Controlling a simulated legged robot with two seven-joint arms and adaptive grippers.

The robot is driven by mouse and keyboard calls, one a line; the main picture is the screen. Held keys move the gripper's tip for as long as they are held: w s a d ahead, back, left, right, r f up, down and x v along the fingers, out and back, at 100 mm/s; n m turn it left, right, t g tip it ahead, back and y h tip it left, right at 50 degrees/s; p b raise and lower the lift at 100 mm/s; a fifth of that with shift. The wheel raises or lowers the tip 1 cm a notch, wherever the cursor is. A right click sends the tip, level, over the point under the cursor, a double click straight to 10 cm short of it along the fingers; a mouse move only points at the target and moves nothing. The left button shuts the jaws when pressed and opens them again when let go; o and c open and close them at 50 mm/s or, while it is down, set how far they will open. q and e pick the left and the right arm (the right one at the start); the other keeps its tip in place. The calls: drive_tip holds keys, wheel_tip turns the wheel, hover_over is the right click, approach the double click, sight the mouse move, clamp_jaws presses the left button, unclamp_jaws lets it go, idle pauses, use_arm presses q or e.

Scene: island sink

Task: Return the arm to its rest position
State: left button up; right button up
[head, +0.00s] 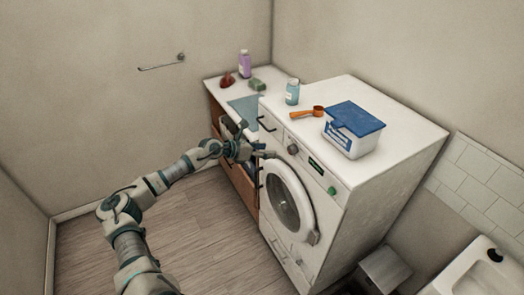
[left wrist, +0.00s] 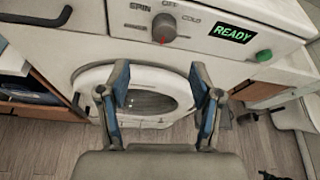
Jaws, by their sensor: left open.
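My left arm reaches in from the lower left of the head view. My left gripper (head: 264,154) is in front of the upper front of the white washing machine (head: 385,165), near its left edge and above the round door (head: 287,203). In the left wrist view, the two fingers of the gripper (left wrist: 160,80) are spread apart with nothing between them. The round door (left wrist: 150,103) shows behind and between the fingers. I cannot tell whether the fingers touch the machine. My right gripper is in neither view.
The wooden floor (head: 205,230) near my arm is clear.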

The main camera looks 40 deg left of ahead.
use_arm(q)
drive_tip(key=shift+v, duration=0.85)
drive_tip(key=shift+f, duration=0.1)
